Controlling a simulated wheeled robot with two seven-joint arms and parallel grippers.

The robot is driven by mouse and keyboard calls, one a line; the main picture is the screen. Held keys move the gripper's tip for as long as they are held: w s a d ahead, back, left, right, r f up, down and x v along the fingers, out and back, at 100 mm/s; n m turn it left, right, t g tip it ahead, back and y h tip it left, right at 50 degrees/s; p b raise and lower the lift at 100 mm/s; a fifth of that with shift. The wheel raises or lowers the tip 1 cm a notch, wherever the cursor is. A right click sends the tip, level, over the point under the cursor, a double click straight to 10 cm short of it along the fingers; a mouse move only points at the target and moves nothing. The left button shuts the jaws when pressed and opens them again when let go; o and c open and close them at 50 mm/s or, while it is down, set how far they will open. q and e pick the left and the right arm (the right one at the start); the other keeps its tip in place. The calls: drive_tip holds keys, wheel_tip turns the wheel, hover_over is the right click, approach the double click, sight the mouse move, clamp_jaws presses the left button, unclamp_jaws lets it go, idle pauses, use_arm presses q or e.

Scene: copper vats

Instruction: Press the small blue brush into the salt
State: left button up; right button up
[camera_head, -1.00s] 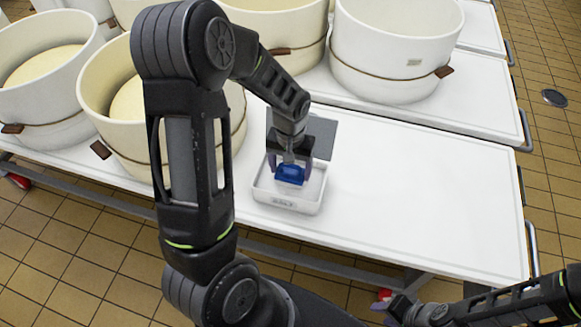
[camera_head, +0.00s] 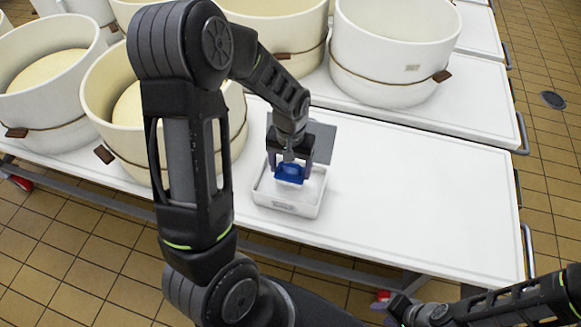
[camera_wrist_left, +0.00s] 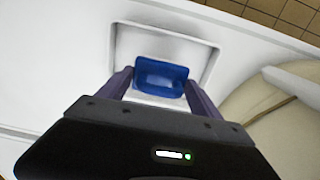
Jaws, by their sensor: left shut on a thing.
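My left gripper (camera_head: 290,170) is shut on the small blue brush (camera_head: 289,174). It holds the brush over or inside a white open box (camera_head: 301,211) on the table. In the left wrist view the blue brush (camera_wrist_left: 161,77) sits between the two fingers of my left gripper (camera_wrist_left: 160,88), with the white box rim (camera_wrist_left: 168,30) around it. The salt cannot be told apart from the box's white inside, and I cannot tell whether the brush touches it. My right gripper (camera_head: 392,304) is at the lower right, below the table edge; its fingers are too small to read.
A grey flap (camera_head: 321,133) stands behind the box. Large cream vats with brown bands, such as this one (camera_head: 392,60), stand left and behind. The white tabletop (camera_head: 430,190) to the right of the box is clear. A tiled floor surrounds it.

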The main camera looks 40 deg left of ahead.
sight(290, 164)
use_arm(q)
drive_tip(key=shift+r+p, duration=1.4)
drive_tip(key=shift+r, duration=0.75)
drive_tip(key=shift+s, duration=0.1)
drive_tip(key=shift+s+a+r, duration=0.15)
drive_tip(key=shift+r, duration=0.1)
drive_tip(key=w+d+r+m+p, duration=0.1)
drive_tip(key=w+d+r+m, duration=0.2)
drive_tip(key=w+d+r, duration=0.8)
drive_tip(key=shift+d+r+m, duration=0.4)
drive_tip(key=shift+d+r, duration=0.25)
drive_tip(key=shift+d, duration=0.15)
